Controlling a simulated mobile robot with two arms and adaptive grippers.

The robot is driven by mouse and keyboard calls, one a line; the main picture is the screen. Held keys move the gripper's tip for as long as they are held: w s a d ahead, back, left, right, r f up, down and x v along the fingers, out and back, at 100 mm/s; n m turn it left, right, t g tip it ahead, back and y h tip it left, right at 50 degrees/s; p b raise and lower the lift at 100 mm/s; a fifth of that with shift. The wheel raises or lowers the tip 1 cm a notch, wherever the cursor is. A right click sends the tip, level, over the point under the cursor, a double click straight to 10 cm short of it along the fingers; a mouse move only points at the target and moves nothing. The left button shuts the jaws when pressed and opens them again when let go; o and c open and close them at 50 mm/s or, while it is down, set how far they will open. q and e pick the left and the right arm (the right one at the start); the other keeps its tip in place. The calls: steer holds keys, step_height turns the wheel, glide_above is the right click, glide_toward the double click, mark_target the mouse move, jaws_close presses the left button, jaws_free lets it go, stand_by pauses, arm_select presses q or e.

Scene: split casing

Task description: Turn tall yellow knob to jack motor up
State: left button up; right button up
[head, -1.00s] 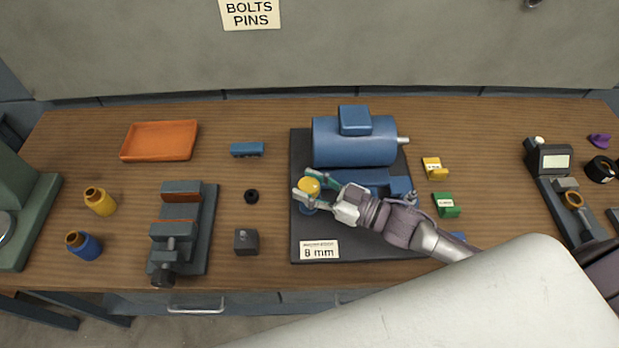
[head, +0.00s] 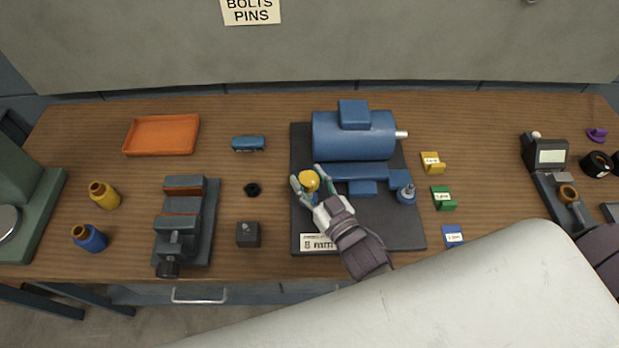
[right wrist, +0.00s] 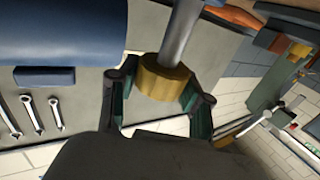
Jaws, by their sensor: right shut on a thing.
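The tall yellow knob (head: 309,181) stands at the left of the dark base plate (head: 390,235), in front of the blue motor (head: 353,137). My right gripper (head: 307,180) is shut on the knob, with one finger on each side of it. In the right wrist view the yellow knob (right wrist: 163,78) sits between the fingers, with a grey shaft (right wrist: 182,30) running from it. The motor lies at the back of the plate, its pale shaft pointing right. My left gripper is not in view.
Yellow (head: 432,162), green (head: 443,198) and blue (head: 453,236) labelled blocks lie right of the plate. A vise (head: 185,225), a small dark block (head: 247,233) and a black ring (head: 252,190) are to its left. An orange tray (head: 162,135) stands at the back left.

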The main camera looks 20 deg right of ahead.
steer(key=shift+s+f, duration=0.15)
steer(key=shift+f, duration=0.35)
steer(key=o, duration=0.8)
steer(key=shift+o, duration=1.4)
steer(key=shift+r, duration=0.1)
steer(key=shift+o, duration=0.4)
steer(key=shift+r, duration=0.15)
steer(key=v, duration=1.1)
steer(key=shift+s, duration=0.45)
